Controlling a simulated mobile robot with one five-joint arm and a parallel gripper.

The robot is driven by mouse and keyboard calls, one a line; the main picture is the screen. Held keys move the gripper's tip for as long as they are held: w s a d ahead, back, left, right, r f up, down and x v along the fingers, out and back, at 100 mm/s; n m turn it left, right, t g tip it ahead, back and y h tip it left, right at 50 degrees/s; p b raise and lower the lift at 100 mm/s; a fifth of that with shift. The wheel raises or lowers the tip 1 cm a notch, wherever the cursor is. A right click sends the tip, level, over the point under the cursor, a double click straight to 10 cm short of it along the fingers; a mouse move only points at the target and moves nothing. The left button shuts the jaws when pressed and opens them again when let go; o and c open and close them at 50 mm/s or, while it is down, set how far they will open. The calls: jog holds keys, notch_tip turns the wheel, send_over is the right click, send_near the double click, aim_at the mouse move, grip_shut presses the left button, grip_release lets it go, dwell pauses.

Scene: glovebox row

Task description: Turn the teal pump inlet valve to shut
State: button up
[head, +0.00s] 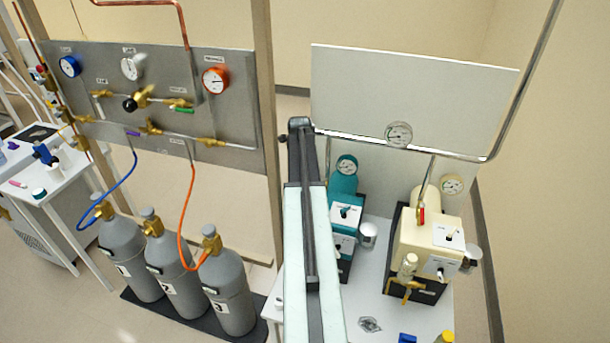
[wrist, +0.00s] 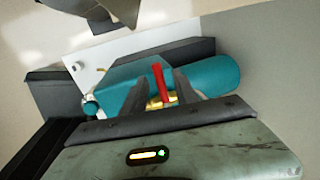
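The teal pump (head: 342,211) stands on the white bench, partly hidden behind my arm in the head view. In the wrist view its teal body (wrist: 212,79) lies across the picture. The inlet valve shows there as a red lever (wrist: 160,82) on a brass body (wrist: 162,103). My gripper (wrist: 161,76) has its two dark fingers apart, one on each side of the red lever, with a gap showing. I cannot tell whether either finger touches the lever. In the head view the gripper and the teal pump's valve are hidden.
A cream pump (head: 428,237) with its own red-handled valve (head: 422,215) stands right of the teal pump. A pipe with a gauge (head: 399,134) runs above both pumps. Grey cylinders (head: 229,290) and a gas panel (head: 178,75) are at left.

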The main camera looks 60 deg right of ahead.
notch_tip(320, 180, up, 7)
jog(key=a+p, duration=0.1)
jog(key=p, duration=0.5)
jog(key=shift+s+a, duration=0.15)
jog(key=shift+f, duration=0.1)
jog(key=shift+s, duration=0.1)
